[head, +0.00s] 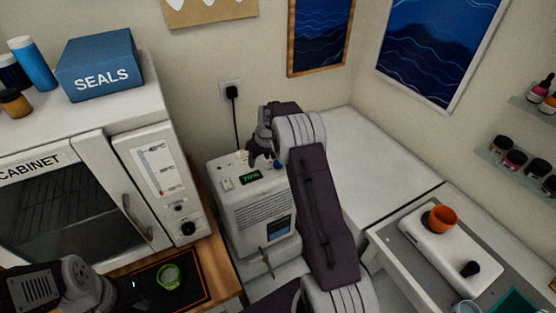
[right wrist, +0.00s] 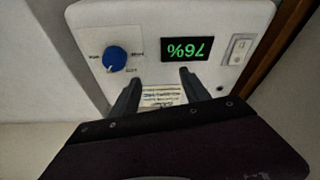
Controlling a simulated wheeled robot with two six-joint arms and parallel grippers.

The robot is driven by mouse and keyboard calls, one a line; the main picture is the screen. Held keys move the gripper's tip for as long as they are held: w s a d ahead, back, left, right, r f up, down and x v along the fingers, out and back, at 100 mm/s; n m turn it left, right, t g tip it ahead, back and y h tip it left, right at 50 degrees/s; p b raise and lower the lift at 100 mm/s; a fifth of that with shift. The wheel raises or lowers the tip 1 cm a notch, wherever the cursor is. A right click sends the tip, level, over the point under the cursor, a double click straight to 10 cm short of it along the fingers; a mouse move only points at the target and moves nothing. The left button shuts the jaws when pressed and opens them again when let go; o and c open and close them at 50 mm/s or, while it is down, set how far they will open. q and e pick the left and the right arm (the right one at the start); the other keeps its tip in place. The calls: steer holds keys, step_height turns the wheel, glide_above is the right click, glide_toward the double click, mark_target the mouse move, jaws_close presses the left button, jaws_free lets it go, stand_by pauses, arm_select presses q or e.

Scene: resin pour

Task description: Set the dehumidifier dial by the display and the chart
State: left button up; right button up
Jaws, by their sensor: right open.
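The white dehumidifier (head: 258,212) stands in the corner beside the cabinet. My right gripper (right wrist: 158,82) is open and empty over the panel, apart from the dial. My left gripper (head: 125,291) is at lower left, its fingers unclear.
The cabinet (head: 88,155) stands left, with a gauge panel and a SEALS box (head: 100,66) on top. A green ring-shaped item (head: 168,277) lies on a black mat. A white rocker switch (right wrist: 238,50) is beside the display. A white counter (head: 385,165) is clear on the right.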

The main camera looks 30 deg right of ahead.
steer(key=s+d+r+m, duration=0.2)
steer(key=s+d+r, duration=0.4)
steer(key=d, duration=0.1)
steer(key=shift+t, duration=0.3)
steer(key=p+x, duration=0.2)
steer(key=x, duration=0.8)
steer(key=shift+w, duration=0.2)
steer(key=shift+r, duration=0.1)
jaws_close()
